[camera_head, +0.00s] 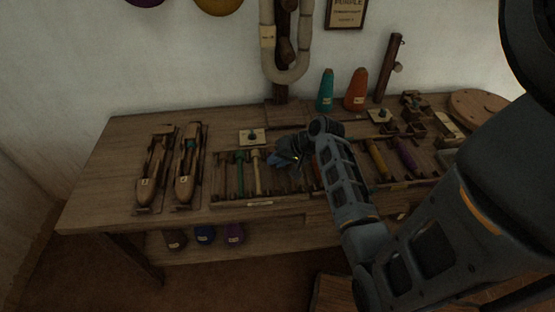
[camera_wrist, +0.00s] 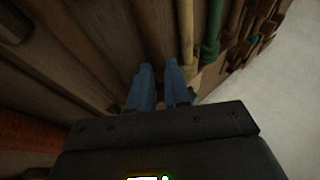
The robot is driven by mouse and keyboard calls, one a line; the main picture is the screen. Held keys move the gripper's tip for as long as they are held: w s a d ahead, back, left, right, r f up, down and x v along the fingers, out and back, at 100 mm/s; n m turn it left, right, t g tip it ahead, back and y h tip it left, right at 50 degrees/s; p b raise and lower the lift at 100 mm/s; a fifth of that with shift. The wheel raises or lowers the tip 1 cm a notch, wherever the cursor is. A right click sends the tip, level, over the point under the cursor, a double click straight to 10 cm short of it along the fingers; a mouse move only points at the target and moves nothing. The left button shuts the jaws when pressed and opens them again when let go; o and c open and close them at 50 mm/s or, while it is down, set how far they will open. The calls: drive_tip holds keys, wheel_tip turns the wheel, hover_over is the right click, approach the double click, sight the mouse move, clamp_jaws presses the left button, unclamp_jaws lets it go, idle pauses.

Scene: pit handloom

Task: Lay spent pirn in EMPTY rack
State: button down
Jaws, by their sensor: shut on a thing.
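My gripper (camera_head: 287,160) is low over the left rack, right of its middle. In the wrist view its two blue fingers (camera_wrist: 161,88) are close together, shut on a slim thing I take as the spent pirn, mostly hidden between them. The left rack (camera_head: 228,204) is a shallow wooden tray with a front label too small to read. A green pirn (camera_head: 240,172) and a pale pirn (camera_head: 256,171) lie in it, left of my gripper. In the wrist view the pale pirn (camera_wrist: 187,35) and green pirn (camera_wrist: 212,35) lie right of the fingers.
Two shuttles (camera_head: 152,175) (camera_head: 188,172) lie on the bench's left. A right rack holds yellow (camera_head: 377,160) and purple (camera_head: 405,155) pirns. Green (camera_head: 325,92) and orange (camera_head: 356,92) cones stand behind. A small knobbed block (camera_head: 252,137) sits behind the left rack. The bench's left end (camera_head: 100,190) is clear.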

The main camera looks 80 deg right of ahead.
drive_tip(key=c, duration=1)
unclamp_jaws()
drive_tip(key=shift+o, duration=0.9)
drive_tip(key=shift+s+f, duration=0.1)
drive_tip(key=shift+c, duration=0.4)
drive_tip(key=shift+o, duration=0.6)
drive_tip(key=shift+r+p, duration=0.65)
wheel_tip(320, 180, up, 7)
drive_tip(key=p, duration=0.6)
drive_tip(key=shift+p, duration=0.4)
drive_tip(key=shift+f, duration=0.1)
